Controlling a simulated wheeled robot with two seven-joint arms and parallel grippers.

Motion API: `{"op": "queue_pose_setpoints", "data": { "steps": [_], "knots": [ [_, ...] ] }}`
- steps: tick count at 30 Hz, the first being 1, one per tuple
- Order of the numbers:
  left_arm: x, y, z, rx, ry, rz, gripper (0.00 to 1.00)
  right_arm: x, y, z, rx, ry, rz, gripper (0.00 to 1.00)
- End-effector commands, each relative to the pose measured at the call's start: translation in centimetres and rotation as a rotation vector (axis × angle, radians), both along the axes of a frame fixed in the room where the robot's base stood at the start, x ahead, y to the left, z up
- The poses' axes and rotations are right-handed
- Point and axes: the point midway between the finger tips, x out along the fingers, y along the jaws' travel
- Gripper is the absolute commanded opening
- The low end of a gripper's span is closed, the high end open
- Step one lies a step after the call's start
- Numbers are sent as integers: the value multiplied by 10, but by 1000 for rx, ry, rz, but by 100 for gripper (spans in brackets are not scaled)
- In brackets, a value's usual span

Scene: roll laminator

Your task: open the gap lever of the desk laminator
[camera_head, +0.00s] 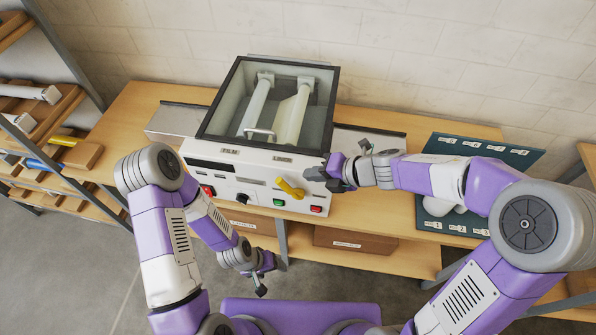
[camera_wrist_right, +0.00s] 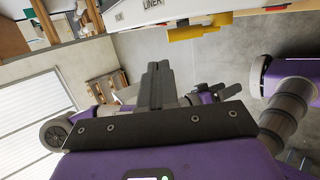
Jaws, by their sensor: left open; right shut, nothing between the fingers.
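The white desk laminator (camera_head: 245,185) stands on the wooden table, with a clear-lidded top holding two rolls. A yellow lever (camera_head: 290,188) sits on its front panel, tilted, its arm pointing to the upper left. It also shows in the right wrist view (camera_wrist_right: 198,32), above and right of my fingers. My right gripper (camera_head: 318,175) is just right of the lever in the head view, shut and empty; its closed fingers show in the right wrist view (camera_wrist_right: 157,82). Contact with the lever is not visible. My left gripper (camera_head: 263,278) is open and empty, low in front of the table.
Green (camera_head: 279,202) and red (camera_head: 316,209) buttons lie under the lever. A black knob (camera_head: 242,198) is left of it. A dark board with labelled spots (camera_head: 470,147) is at right. Shelves with rolls (camera_head: 45,95) stand at left. Boxes (camera_head: 352,240) sit below the tabletop.

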Motion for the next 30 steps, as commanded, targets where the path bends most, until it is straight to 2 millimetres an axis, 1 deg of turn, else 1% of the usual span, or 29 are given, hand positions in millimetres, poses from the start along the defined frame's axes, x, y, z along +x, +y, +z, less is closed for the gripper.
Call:
{"op": "queue_pose_setpoints", "data": {
  "steps": [1,3,6,10,27,29,30],
  "knots": [
    [0,0,0,0,0,1,72,-3,-6,7,-1,-4,-2,0],
    [0,0,-1,0,0,1,72,-6,-13,13,-1,-3,-1,0],
    [0,0,-1,0,0,1,72,-9,-20,19,0,-2,1,0],
    [0,0,-1,0,0,1,72,-11,-24,23,-1,0,0,0],
    [0,0,-1,0,0,1,72,-11,-25,23,0,2,-1,0],
    [0,0,-4,0,0,1,72,-11,-24,18,9,17,-13,0],
    [0,0,-7,0,0,0,72,-10,-23,12,23,39,-33,0]
  ]
}}
